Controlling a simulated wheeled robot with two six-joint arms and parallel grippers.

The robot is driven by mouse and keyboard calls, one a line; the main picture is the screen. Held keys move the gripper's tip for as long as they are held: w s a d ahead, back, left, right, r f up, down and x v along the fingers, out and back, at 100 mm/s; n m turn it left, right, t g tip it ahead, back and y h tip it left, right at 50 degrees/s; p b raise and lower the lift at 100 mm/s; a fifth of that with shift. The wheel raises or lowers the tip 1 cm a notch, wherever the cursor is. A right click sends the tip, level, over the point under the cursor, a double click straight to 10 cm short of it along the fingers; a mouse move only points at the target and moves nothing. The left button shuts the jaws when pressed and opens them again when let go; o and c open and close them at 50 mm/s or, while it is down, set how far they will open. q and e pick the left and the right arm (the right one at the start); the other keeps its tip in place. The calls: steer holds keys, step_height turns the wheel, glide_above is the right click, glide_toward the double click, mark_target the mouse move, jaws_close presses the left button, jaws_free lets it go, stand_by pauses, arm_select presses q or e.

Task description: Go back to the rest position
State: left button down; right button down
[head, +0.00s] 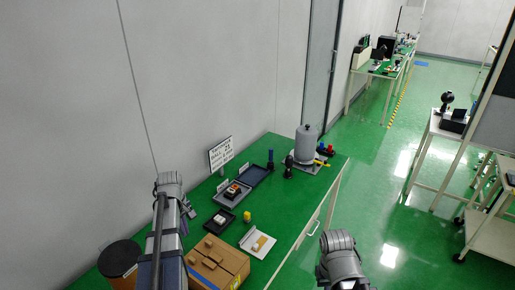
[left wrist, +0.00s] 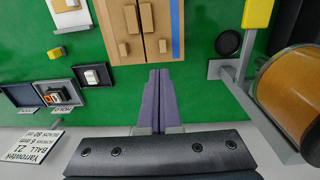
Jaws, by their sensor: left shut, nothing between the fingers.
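My left arm (head: 168,225) comes in at the lower left of the head view, raised over the green table (head: 273,150). My left gripper (left wrist: 160,74) shows in the left wrist view. Its two dark fingers are together, with nothing between them. They point at the near edge of the cardboard box (left wrist: 150,40), over the green table top. The box (head: 232,262) also shows in the head view, right of my left arm. My right arm (head: 340,262) shows at the bottom of the head view, over the floor right of the table. Its gripper is not visible.
A dark-topped round container (head: 120,258) stands left of my left arm. Small trays (head: 222,221), a white sign (head: 221,153) and a grey canister (head: 306,146) stand farther along the table. A wall (head: 70,120) runs close on the left. The green floor (head: 375,180) is open on the right.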

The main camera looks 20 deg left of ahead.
arm_select(q)
steer(key=d+f+m+b, duration=0.3)
steer(key=d+m, duration=0.1)
steer(key=d, duration=0.7)
steer(key=d+f+m+b, duration=0.3)
steer(key=d+m, duration=0.2)
steer(key=d, duration=0.5)
steer(key=s+d+f+m+b, duration=0.2)
steer(key=s+d+m, duration=0.2)
steer(key=d, duration=0.4)
steer(key=s+d+f+m+y+b, duration=0.1)
steer(key=s+d+f+m+b, duration=0.2)
steer(key=d, duration=0.6)
steer(key=shift+s+f+m+g+b, duration=0.3)
steer(key=shift+s+m, duration=0.5)
steer(key=shift+m, duration=0.4)
